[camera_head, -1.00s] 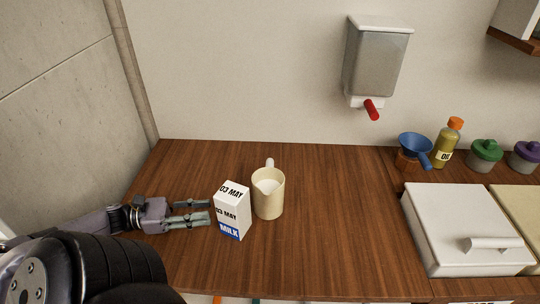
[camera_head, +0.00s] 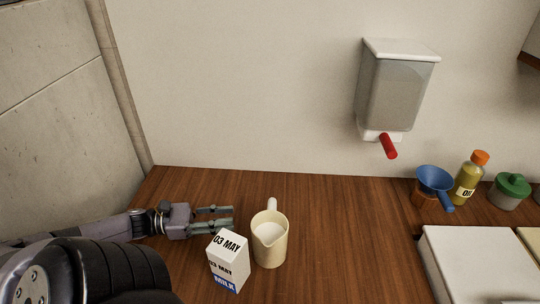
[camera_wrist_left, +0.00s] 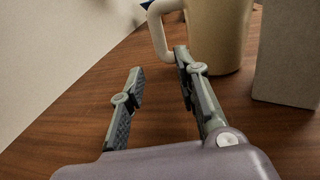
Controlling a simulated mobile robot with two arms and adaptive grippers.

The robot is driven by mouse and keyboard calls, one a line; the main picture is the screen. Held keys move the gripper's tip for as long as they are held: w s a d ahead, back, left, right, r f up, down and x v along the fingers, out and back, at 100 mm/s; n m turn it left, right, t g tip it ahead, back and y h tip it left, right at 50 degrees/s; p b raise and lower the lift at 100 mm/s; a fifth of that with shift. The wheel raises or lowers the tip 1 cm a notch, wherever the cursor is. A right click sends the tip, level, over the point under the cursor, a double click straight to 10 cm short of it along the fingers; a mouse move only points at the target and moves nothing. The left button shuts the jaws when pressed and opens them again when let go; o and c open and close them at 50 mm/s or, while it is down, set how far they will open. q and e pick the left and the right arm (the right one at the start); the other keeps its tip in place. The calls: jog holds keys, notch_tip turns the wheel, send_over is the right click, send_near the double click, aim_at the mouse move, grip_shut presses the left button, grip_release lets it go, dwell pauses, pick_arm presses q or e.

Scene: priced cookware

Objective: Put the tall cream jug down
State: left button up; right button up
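The cream jug (camera_head: 271,248) stands upright on the wooden counter, with whitish contents inside and its handle toward the wall. My left gripper (camera_head: 231,217) is open and empty, to the left of the jug and behind the milk carton (camera_head: 229,263). In the left wrist view the jug (camera_wrist_left: 222,38) is ahead and to the right, with its handle close to the right fingertip of my gripper (camera_wrist_left: 160,62). I cannot tell whether that finger touches the handle. The carton also shows at the right edge there (camera_wrist_left: 285,60). My right gripper is not in view.
A dispenser (camera_head: 394,90) with a red lever hangs on the wall. A blue funnel (camera_head: 433,181), an oil bottle (camera_head: 468,180) and a green-lidded jar (camera_head: 509,192) stand at the back right. A white box (camera_head: 480,265) is at front right. The counter between jug and box is clear.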

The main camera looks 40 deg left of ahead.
pick_arm(q)
jog(key=x, duration=0.7)
jog(key=shift+w, duration=0.2)
jog(key=shift+x, duration=2.75)
jog(key=shift+r, duration=0.15)
jog(key=shift+c, duration=0.6)
grip_shut()
